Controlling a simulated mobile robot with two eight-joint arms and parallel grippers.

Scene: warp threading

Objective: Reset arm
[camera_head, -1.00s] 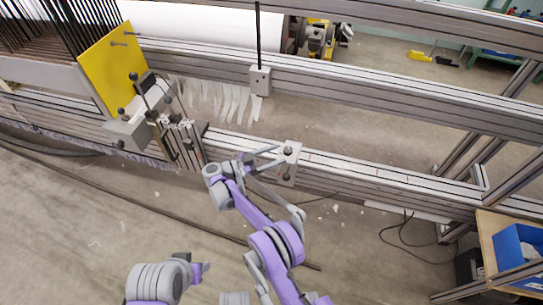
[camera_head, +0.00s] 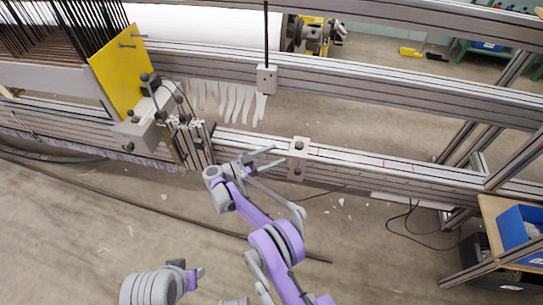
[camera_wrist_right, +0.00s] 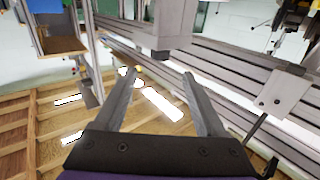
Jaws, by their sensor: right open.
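My right gripper (camera_head: 277,155) is open and empty in front of the loom's long metal beam, left of a grey clamp block (camera_head: 298,158). In the right wrist view its two fingers (camera_wrist_right: 158,76) stand wide apart with nothing held between them. My right arm (camera_head: 268,232), purple and grey, reaches up from the bottom of the head view. Part of my left arm (camera_head: 152,288) shows at the bottom left; I cannot make out its gripper.
Aluminium beams (camera_head: 400,100) run across the back. A yellow plate (camera_head: 118,70) and dark rods stand upper left, above a small metal fixture (camera_head: 190,140). A blue bin (camera_head: 520,226) sits on a wooden shelf at right. The floor between is mostly open, with cables.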

